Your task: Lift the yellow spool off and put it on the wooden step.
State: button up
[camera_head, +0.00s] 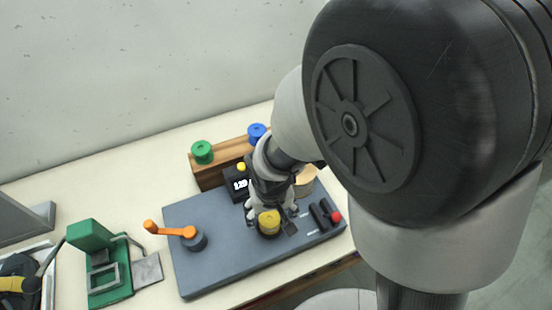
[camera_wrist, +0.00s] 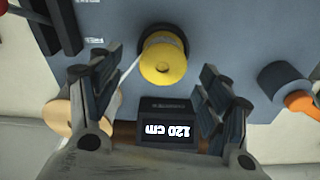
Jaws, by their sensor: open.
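The yellow spool (camera_head: 269,222) sits on a dark round holder on the grey board (camera_head: 212,262). In the wrist view the yellow spool (camera_wrist: 163,62) shows from above, with a pale thread running from it down to the left. My gripper (camera_head: 272,222) is open, with its fingers around or just above the spool in the head view; in the wrist view the fingertips (camera_wrist: 160,80) are spread to both sides and apart from it. The wooden step (camera_head: 212,178) stands behind the board and carries a green spool (camera_head: 202,152) and a blue spool (camera_head: 256,132).
A black display (camera_head: 239,184) reading "120 cm" stands behind the spool. An orange crank (camera_head: 172,230) is on the board's left. A black block with a red knob (camera_head: 336,216) is at its right. A green device (camera_head: 95,250) stands further left.

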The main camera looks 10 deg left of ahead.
aim_at(269, 219)
jog(key=f, duration=0.1)
jog(key=f+b, duration=0.1)
jog(key=f, duration=0.2)
jog(key=shift+w+a+f, duration=0.1)
jog(key=shift+w+a, duration=0.1)
jog(key=shift+a, duration=0.05)
jog(key=shift+c, duration=0.2)
jog(key=c, duration=1.3)
